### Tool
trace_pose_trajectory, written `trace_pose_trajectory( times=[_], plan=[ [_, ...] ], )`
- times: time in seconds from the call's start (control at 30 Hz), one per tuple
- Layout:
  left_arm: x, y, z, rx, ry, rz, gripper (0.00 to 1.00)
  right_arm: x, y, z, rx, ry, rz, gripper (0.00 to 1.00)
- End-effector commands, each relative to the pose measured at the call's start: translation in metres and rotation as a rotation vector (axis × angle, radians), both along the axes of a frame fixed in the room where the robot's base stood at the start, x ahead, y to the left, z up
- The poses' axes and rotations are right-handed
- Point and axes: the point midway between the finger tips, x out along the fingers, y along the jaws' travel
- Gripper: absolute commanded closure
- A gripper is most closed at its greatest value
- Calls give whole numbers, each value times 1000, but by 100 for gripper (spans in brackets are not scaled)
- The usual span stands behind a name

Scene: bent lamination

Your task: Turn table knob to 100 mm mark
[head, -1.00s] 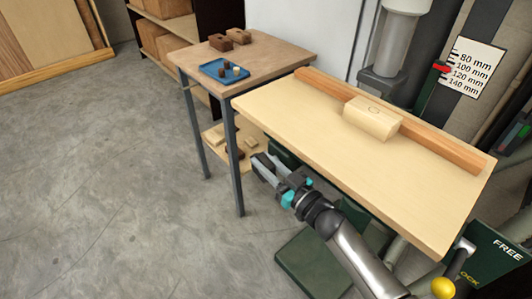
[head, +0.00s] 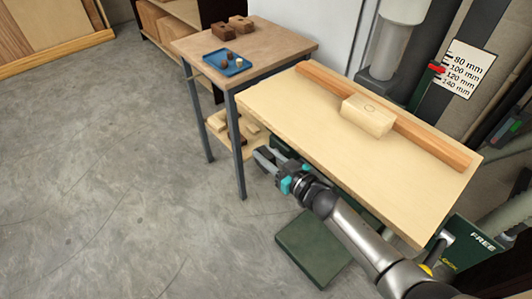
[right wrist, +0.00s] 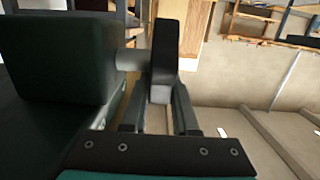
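The table (head: 330,135) is a pale wooden board with a fence and a wood block on it. A dark round knob (right wrist: 165,50) on a grey shaft shows in the right wrist view, edge-on. My right gripper (head: 263,157) is under the table's left edge in the head view. In the right wrist view its fingers (right wrist: 158,115) are apart, with the knob's lower rim between or just beyond them; contact cannot be told. The scale (head: 466,70) reads 80 to 140 mm, with a red pointer (head: 436,68) near 100 mm; the exact reading is unclear. My left gripper is not in view.
A small side table (head: 275,45) with a blue tray (head: 227,62) stands close left of the gripper. The wood block (head: 367,116) rests against the fence (head: 440,142). A FREE label (head: 482,241) marks a green part at lower right. The floor at left is clear.

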Motion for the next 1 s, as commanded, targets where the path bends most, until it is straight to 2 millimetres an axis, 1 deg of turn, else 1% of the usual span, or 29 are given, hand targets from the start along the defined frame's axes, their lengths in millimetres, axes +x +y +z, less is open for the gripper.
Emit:
trace_pose_trajectory(
  times=[0.03, 0.27, 0.8, 0.9, 1.0],
  plan=[
    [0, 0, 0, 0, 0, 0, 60, -4, 0, -8, -10, 14, 0, 68],
    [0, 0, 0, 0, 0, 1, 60, -3, -1, -7, -9, 12, -3, 43],
    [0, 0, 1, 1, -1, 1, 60, -2, -2, -4, -6, 8, -4, 43],
    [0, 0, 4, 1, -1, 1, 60, -6, -5, -3, -5, 8, -3, 43],
    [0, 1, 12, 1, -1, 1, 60, -16, -12, 0, -4, 10, -4, 43]
  ],
)
